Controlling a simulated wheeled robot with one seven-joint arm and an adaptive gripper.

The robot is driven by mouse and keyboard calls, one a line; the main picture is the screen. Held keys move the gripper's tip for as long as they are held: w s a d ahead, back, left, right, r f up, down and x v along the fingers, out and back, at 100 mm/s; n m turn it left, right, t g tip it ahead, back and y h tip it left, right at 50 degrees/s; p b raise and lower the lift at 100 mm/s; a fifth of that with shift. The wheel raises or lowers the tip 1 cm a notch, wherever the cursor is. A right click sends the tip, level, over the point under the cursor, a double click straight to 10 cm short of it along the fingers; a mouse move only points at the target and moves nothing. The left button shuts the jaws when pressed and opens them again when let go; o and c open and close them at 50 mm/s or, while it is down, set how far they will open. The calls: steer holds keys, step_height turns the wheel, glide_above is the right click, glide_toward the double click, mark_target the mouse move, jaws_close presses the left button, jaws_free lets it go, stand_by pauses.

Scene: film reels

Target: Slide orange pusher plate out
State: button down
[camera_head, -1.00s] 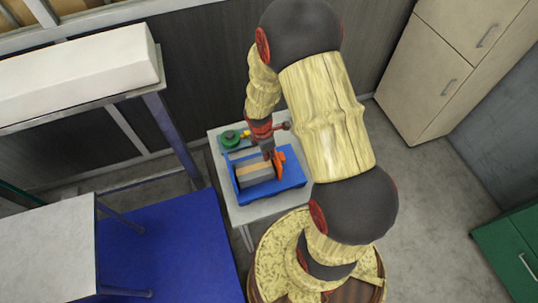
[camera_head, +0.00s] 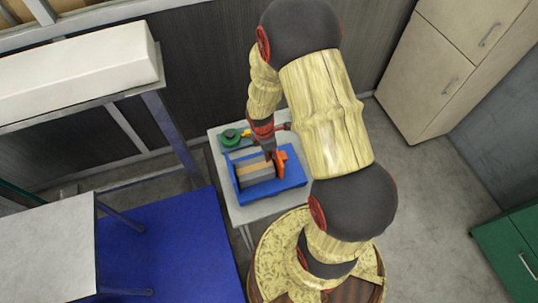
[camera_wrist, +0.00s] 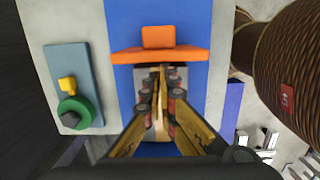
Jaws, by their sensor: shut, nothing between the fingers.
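The orange pusher plate (camera_head: 280,166) stands across the blue tray (camera_head: 292,181) on a small light table. In the wrist view the plate (camera_wrist: 190,54) is a wide orange bar with an orange block on its far side. My gripper (camera_head: 270,156) is shut and empty, pointing down into the tray on the left side of the plate. In the wrist view its fingertips (camera_wrist: 161,70) are close to the plate's near face; I cannot tell whether they touch it. Dark and red reels (camera_wrist: 178,95) show on both sides of the fingers. Grey and tan blocks (camera_head: 255,171) fill the tray's left part.
A plate with a green disc (camera_head: 231,137) and a yellow piece lies at the table's back left; it also shows in the wrist view (camera_wrist: 78,112). A blue mat (camera_head: 165,240) and a grey table (camera_head: 45,240) are at left. Tan cabinets (camera_head: 445,70) stand at right.

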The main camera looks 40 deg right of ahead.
mark_target(285, 154)
steer(key=shift+s+d+p, duration=0.3)
steer(key=shift+d+p, duration=0.05)
steer(key=shift+d, duration=0.65)
steer(key=shift+s+d+p, duration=0.25)
steer(key=shift+d+p, duration=0.15)
steer(key=shift+d, duration=0.55)
steer(key=shift+s+d+p, duration=0.3)
steer(key=shift+d+p, duration=0.05)
steer(key=shift+d, duration=0.65)
stand_by(0.5)
step_height(285, 154, up, 6)
steer(key=p, duration=0.6)
steer(key=shift+r, duration=0.1)
stand_by(0.6)
